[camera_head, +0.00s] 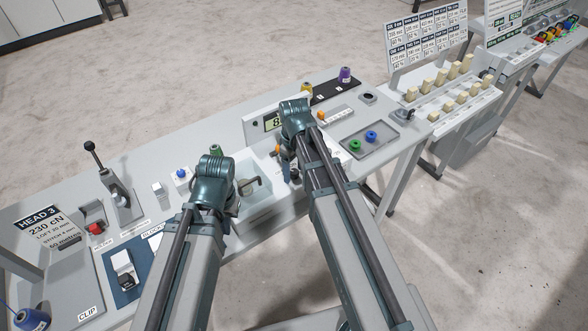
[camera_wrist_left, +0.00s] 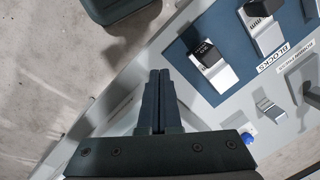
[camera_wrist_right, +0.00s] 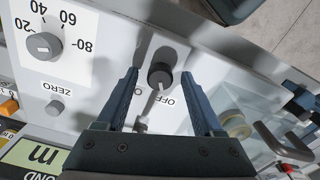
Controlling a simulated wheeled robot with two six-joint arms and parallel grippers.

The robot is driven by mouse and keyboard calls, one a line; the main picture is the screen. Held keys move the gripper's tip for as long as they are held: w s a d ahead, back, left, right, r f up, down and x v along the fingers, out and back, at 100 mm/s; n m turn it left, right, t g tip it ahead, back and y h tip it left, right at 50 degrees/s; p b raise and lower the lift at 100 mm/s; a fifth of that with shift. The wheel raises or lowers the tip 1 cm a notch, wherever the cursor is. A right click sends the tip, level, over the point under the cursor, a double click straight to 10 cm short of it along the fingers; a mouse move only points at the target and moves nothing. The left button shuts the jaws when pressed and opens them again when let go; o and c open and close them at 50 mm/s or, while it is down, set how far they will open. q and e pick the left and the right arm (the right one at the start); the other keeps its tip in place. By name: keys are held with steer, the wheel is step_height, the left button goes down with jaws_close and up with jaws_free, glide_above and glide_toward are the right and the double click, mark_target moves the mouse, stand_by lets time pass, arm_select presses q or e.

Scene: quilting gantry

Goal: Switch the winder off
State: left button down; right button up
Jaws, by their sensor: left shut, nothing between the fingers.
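The winder's toggle switch, a metal lever with a black knob (camera_wrist_right: 160,75), shows in the right wrist view on a pale panel. An OFF label (camera_wrist_right: 167,101) is printed beside the lever. My right gripper (camera_wrist_right: 159,78) is open, with one finger on each side of the knob and nothing clearly gripped. My left gripper (camera_wrist_left: 159,76) is shut and empty above the bench, near the blue blocks mat (camera_wrist_left: 188,84).
A dial (camera_wrist_right: 44,46) and a ZERO knob (camera_wrist_right: 54,108) sit on the same panel. A grey tray with green and blue spools (camera_head: 371,136) lies right of my right arm. A black-knobbed lever (camera_head: 92,148) and a clear-sided bin stand on the bench.

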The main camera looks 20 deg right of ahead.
mark_target(294, 172)
steer(key=shift+r, duration=0.1)
step_height(294, 172, up, 14)
steer(key=p, duration=1.4)
steer(key=shift+f, duration=0.2)
steer(key=s+a+f+m+h+b, duration=0.1)
steer(key=s+a+f+m+b, duration=0.2)
steer(key=s+a+f+b, duration=0.7)
steer(key=s+f+b, duration=0.2)
steer(key=s, duration=0.2)
steer(key=shift+s+a+f+b, duration=0.15)
steer(key=shift+a+f+b, duration=0.1)
steer(key=shift+b, duration=0.1)
